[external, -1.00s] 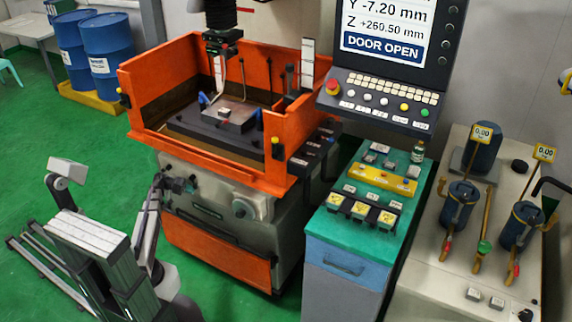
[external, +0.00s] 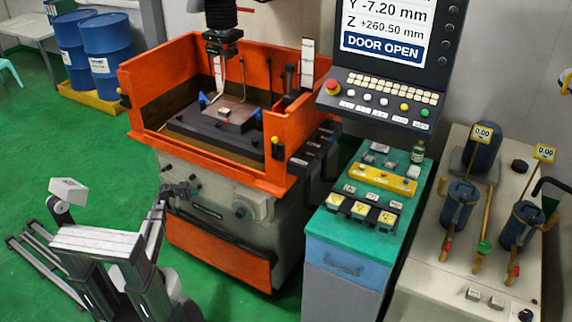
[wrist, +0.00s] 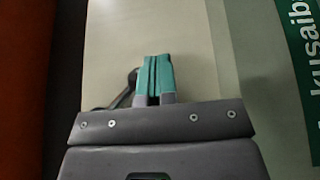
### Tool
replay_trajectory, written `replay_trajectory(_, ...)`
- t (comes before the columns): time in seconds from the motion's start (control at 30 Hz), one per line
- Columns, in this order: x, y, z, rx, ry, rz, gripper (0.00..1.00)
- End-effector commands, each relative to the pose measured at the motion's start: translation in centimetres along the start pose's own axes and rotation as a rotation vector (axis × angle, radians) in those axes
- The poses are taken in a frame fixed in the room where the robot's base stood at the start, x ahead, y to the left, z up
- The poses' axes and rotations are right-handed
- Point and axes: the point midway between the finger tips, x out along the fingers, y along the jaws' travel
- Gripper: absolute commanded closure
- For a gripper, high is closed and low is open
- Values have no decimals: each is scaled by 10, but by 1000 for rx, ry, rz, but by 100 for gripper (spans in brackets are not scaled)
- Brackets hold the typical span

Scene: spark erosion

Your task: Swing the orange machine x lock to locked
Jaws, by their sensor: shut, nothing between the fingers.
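The orange machine (external: 222,173) stands in the middle of the external view, with a grey front below its orange tank. My gripper (external: 187,190) is at the left part of that grey front, small and dark there. In the wrist view the teal fingertips of my gripper (wrist: 157,78) are together with nothing between them. A dark lever with a rounded end (wrist: 127,91) lies just left of the fingers, close beside them, partly hidden behind the gripper body; it looks like the x lock. I cannot tell whether it touches the fingers or which position it is in.
A round knob (external: 241,208) sits on the machine front, right of my gripper. The teal control console (external: 325,226) stands farther right. Blue drums (external: 105,50) stand at the back left. Green floor (external: 50,140) is clear left of the machine.

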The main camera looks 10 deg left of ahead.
Motion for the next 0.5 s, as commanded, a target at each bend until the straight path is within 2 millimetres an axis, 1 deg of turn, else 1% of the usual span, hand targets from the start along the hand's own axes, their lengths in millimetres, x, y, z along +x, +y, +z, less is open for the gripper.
replay_trajectory(0.4, 0, 0, 0, 1, 1, -1, 100)
replay_trajectory(0.5, -2, -4, 1, 1, 1, -1, 100)
